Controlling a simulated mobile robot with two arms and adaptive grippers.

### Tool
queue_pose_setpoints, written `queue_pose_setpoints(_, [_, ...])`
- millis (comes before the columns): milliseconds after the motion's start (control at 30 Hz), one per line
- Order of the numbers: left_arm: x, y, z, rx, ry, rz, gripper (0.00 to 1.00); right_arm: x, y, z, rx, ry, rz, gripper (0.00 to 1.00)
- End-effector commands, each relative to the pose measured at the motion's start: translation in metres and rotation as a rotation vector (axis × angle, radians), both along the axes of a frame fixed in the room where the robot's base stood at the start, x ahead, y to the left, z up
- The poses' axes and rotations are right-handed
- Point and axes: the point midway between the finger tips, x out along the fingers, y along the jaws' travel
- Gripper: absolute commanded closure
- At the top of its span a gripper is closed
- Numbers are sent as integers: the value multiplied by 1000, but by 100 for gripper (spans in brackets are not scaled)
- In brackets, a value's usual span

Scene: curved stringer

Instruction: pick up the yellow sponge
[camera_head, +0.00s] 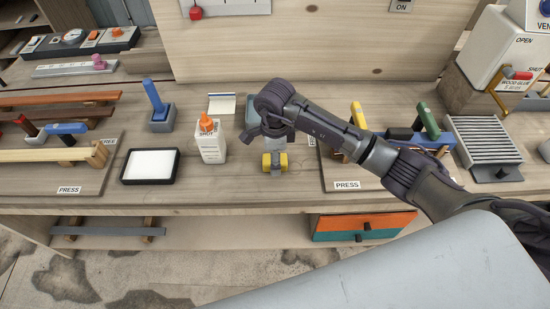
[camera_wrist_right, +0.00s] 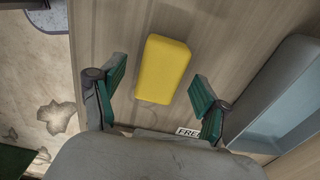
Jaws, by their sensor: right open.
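The yellow sponge (camera_wrist_right: 162,69) lies flat on the wooden bench top in the right wrist view, long side nearly along the picture's height. In the head view the sponge (camera_head: 267,164) shows near the bench's front edge, partly hidden by my right gripper. My right gripper (camera_head: 276,157) points down over it. In the wrist view the right gripper (camera_wrist_right: 158,72) is open, with one green-padded finger on each side of the sponge and visible gaps to both. Nothing is held. My left gripper is not in view.
A white glue bottle (camera_head: 211,142) with an orange cap stands left of the gripper. A grey-blue bin (camera_wrist_right: 262,120) lies right of the sponge in the wrist view. A black-rimmed tray (camera_head: 150,167) is farther left. A press fixture (camera_head: 345,172) is to the right.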

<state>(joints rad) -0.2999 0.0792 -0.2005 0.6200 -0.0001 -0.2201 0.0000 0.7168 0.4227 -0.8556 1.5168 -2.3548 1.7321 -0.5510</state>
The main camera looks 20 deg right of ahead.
Motion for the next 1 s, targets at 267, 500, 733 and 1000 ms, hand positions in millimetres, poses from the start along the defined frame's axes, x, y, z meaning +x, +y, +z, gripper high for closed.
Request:
queue_pose_setpoints(267, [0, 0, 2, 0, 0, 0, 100, 0, 0, -12, -1, -2, 0, 25])
queue_pose_setpoints(500, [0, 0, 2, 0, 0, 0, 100, 0, 0, -12, 0, -1, 0, 50])
queue_pose_setpoints(733, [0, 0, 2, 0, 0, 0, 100, 0, 0, -12, 0, -1, 0, 79])
queue_pose_setpoints(1000, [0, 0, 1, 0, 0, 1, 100, 1, 0, -10, 0, -2, 0, 79])
